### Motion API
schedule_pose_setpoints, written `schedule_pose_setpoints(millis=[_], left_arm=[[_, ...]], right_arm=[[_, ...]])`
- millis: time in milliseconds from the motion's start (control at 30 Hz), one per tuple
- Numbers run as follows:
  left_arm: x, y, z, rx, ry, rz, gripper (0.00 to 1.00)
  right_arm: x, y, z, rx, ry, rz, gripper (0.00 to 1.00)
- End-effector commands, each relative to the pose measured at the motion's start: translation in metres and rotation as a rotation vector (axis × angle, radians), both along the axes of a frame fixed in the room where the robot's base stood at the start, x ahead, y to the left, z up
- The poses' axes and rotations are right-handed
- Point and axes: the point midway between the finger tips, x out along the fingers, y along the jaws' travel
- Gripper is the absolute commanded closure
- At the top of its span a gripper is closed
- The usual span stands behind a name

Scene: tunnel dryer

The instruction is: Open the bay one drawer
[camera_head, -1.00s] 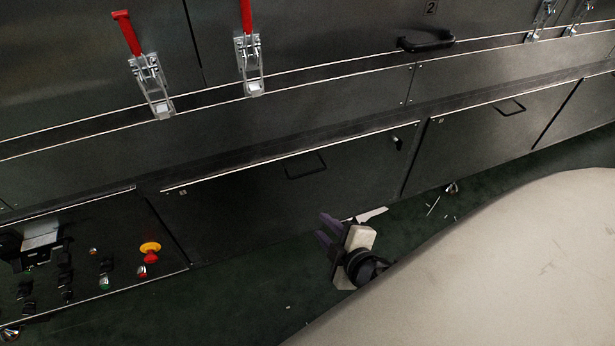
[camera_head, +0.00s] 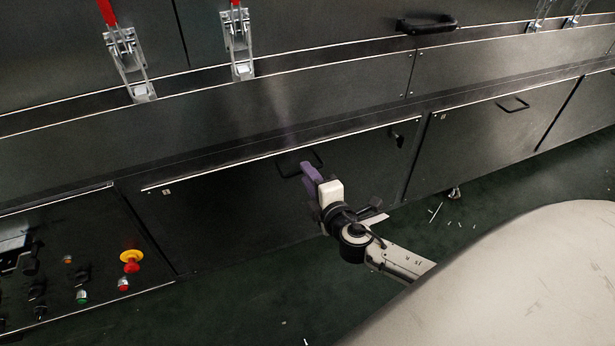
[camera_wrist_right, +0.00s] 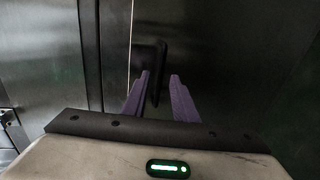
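The dark drawer front (camera_head: 230,208) with a black loop handle (camera_head: 291,170) is in the middle of the head view and looks closed. A small label sits at its upper left, too small to read. My right gripper (camera_head: 307,172) is at this handle, its purple fingers overlapping the handle's right part. In the right wrist view the two purple fingers (camera_wrist_right: 159,76) are apart. The black handle (camera_wrist_right: 162,62) shows upright just ahead of and between the fingertips; I cannot tell whether they touch it. My left gripper is not in view.
A similar drawer front (camera_head: 480,140) with its own handle is to the right. A control panel with a red and yellow emergency button (camera_head: 131,260) is at lower left. A dark knob (camera_head: 397,139) sits at the drawer's upper right.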

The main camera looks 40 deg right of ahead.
Motion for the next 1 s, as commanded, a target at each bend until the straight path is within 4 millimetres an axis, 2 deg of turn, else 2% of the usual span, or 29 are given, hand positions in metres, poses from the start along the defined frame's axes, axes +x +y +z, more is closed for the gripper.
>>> schedule_pose_setpoints(millis=[133,400,567,1000], left_arm=[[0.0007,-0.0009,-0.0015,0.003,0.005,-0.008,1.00],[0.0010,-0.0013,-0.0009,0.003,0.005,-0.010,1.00],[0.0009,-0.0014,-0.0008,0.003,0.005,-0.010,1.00],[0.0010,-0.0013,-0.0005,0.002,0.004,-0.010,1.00]], right_arm=[[0.0097,-0.0023,-0.0022,0.000,0.000,0.000,0.74],[0.0107,-0.0027,-0.0021,0.000,0.001,0.000,0.74],[0.0106,-0.0026,-0.0022,0.001,0.001,0.000,1.00],[0.0103,-0.0026,-0.0024,0.001,0.001,0.000,1.00]])
